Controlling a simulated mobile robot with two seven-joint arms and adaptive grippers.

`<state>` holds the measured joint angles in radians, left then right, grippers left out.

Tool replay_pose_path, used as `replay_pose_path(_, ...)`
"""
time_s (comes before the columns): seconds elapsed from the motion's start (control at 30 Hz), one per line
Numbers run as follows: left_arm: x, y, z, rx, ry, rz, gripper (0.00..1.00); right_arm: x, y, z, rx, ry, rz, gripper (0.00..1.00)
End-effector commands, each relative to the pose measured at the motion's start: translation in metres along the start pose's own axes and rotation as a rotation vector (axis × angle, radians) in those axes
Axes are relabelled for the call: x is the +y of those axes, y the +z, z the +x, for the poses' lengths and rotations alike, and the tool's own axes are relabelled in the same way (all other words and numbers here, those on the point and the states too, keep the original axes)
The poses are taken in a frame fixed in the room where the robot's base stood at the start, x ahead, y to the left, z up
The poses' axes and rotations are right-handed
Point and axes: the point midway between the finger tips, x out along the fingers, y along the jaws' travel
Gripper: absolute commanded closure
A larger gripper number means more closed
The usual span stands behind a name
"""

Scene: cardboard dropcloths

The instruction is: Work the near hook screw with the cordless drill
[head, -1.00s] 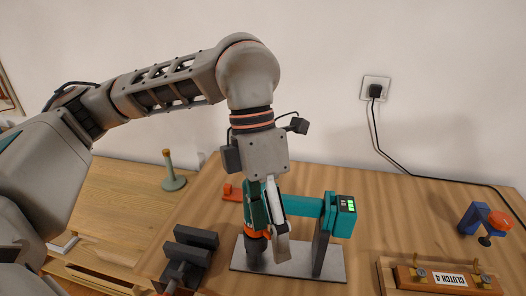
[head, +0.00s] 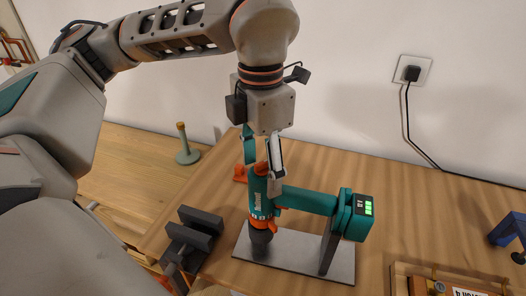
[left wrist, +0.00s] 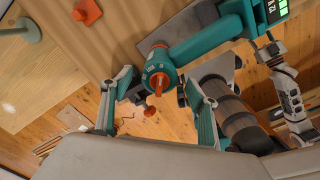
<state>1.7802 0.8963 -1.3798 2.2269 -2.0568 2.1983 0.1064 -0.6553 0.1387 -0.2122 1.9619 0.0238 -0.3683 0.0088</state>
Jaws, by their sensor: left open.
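The teal and orange cordless drill (head: 262,195) stands chuck down on a grey metal plate (head: 290,262), its handle lying across to a green-lit battery on an upright support. My left gripper (head: 262,168) is open, pointing down at the top of the drill. In the left wrist view the drill's round end (left wrist: 158,75) shows beyond the two parted fingers (left wrist: 162,108), with nothing gripped. The wooden block (head: 448,286) at bottom right is cut off, and its hooks are hard to make out. What looks like my right gripper (left wrist: 287,88) is at the right of the wrist view; its jaws are unclear.
A dark grey clamp-like block (head: 190,238) stands left of the plate, near the table edge. A green peg stand (head: 186,150) is at back left. A blue bracket (head: 508,230) is at far right.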

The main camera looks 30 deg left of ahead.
Motion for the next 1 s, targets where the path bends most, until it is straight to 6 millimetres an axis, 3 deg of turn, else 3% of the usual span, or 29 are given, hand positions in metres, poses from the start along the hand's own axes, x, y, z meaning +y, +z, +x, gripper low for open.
replay_pose_path(0.23,0.0,-0.001,0.03,0.002,-0.001,0.0,0.4,0.001,0.0,0.002,0.001,0.001,-0.004,0.6)
replay_pose_path(0.63,0.0,0.0,0.036,-0.001,0.0,0.0,0.4,0.003,-0.007,0.003,0.014,0.005,-0.006,0.6)
replay_pose_path(0.87,0.0,0.0,0.036,-0.001,0.0,0.0,1.0,0.003,-0.006,0.003,0.012,0.005,-0.006,0.6)
replay_pose_path(1.0,0.0,0.001,0.036,-0.002,0.0,-0.001,1.0,0.003,-0.005,0.003,0.011,0.005,-0.006,0.6)
